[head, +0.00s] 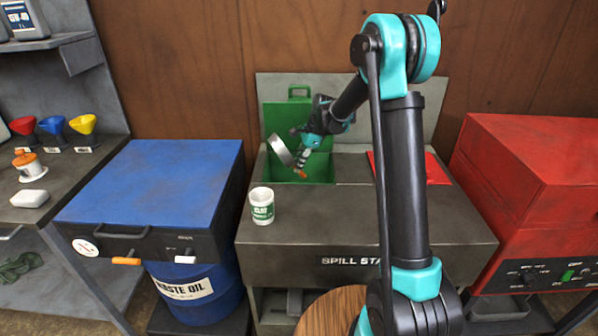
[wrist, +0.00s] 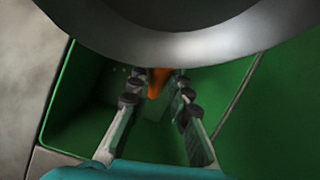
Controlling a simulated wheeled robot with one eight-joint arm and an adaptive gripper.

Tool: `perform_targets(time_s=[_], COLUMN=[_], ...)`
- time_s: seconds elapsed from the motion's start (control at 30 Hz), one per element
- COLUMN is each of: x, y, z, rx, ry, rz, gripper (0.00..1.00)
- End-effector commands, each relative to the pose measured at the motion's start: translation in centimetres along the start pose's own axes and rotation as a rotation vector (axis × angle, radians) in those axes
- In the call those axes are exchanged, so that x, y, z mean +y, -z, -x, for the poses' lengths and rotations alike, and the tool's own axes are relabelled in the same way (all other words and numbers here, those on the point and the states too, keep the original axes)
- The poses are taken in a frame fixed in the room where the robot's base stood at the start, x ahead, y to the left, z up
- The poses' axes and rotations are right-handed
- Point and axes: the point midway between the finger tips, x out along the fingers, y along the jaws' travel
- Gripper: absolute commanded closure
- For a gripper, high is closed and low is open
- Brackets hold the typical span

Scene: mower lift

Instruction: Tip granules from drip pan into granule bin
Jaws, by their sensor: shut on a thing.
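The drip pan (head: 281,152) is a round grey metal pan with an orange handle (head: 300,173). It is held steeply tilted above the granule bin. My gripper (head: 303,163) is shut on the orange handle, which shows between the fingers in the wrist view (wrist: 158,84). The pan's grey underside or rim (wrist: 200,45) fills the top of the wrist view. The granule bin (head: 318,169) is a green open box set in the spill station top, with its green lid raised behind it. Its green inside shows below my fingers in the wrist view. I cannot see any granules.
A red panel (head: 410,167) lies to the right. A blue-topped cabinet (head: 160,180) is at left, a red machine (head: 540,200) at right.

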Motion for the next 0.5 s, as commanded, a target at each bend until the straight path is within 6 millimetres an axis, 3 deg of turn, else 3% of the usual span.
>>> perform_targets(time_s=[0.5], x=[0.01], y=[0.01], z=[-0.12], rx=[-0.069], ry=[-0.008], rz=[-0.012], gripper=[1.0])
